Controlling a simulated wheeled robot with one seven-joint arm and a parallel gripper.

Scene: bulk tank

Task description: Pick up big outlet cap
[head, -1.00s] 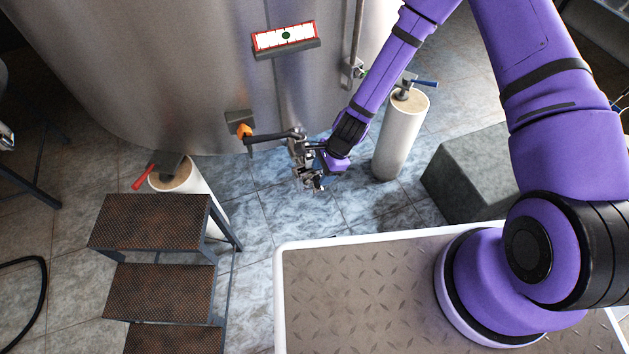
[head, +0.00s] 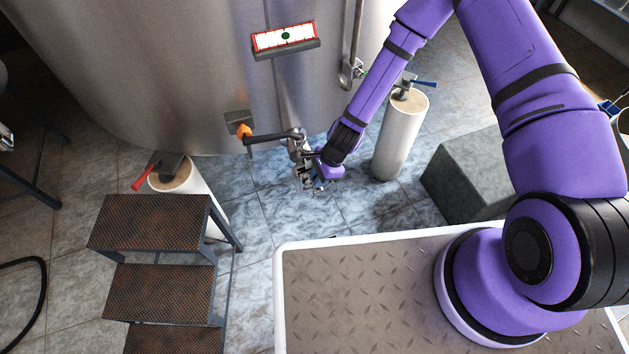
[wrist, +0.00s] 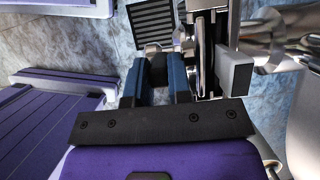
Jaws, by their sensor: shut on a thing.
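The steel outlet fitting (head: 297,143) sticks out low at the tank's front in the head view, and on the right in the wrist view (wrist: 268,38). The big outlet cap (wrist: 205,50) seems to be the thin metal part seen edge-on beside my fingers; its outline is partly hidden. My gripper (wrist: 158,62) has its two blue-padded fingers shut on a small metal piece, which appears to be part of this cap. The cap looks close against the outlet; I cannot tell whether it is apart from it. In the head view my gripper (head: 314,180) is small and overlaps the fitting.
A black lever with an orange end (head: 244,131) reaches left from the outlet. A white cylinder (head: 401,140) stands to the right, another (head: 200,195) to the left. Brown steps (head: 150,222) are at front left, a grey block (head: 470,175) at right. Tiled floor lies below.

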